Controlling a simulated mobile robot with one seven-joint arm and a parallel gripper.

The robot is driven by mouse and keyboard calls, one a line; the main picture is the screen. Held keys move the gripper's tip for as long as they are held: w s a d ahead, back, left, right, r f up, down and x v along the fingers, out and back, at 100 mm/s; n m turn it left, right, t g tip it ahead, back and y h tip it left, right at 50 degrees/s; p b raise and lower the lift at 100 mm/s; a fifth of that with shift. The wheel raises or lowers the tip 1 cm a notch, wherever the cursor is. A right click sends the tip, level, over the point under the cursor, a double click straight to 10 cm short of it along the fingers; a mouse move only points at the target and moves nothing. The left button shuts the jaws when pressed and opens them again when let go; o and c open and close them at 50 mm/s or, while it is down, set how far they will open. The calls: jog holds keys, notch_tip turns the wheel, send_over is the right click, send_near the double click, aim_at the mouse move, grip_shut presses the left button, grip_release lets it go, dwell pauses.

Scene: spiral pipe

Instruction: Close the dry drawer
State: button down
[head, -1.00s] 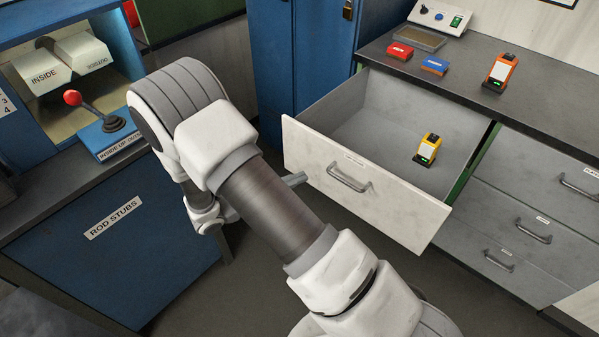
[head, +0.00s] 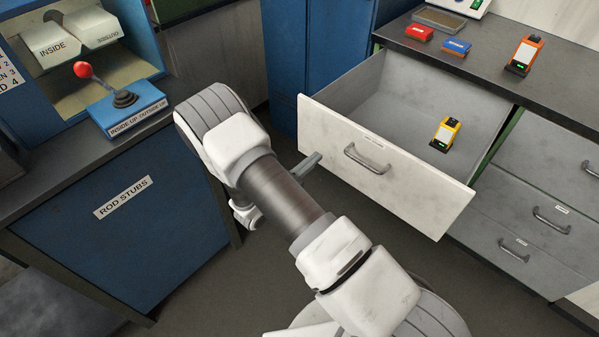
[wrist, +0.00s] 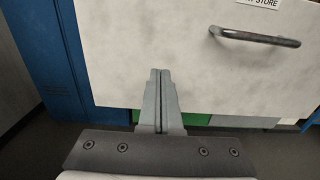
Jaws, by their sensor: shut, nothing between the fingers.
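The dry drawer (head: 330,137) is pulled well out of the grey cabinet, with a white front, a metal bar handle (head: 366,160) and a small label. A yellow device (head: 446,133) with a green light stands inside it. The drawer front also shows in the wrist view (wrist: 150,50), with its handle (wrist: 254,37) at the upper right and a label ending in "STORE". My gripper (wrist: 160,72) is shut and empty, in front of the lower part of the drawer front, left of and below the handle. In the head view its fingers (head: 310,163) show beside my arm; I cannot tell whether they touch the front.
The grey counter (head: 480,70) carries a red box (head: 419,32), a blue box (head: 457,47) and an orange device (head: 524,55). Shut drawers (head: 540,185) are at the right. The blue rod stubs cabinet (head: 125,230) stands left. Floor between is open.

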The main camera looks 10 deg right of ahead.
aim_at(330, 145)
jog(key=shift+b+x, duration=0.3)
jog(key=shift+x, duration=1.9)
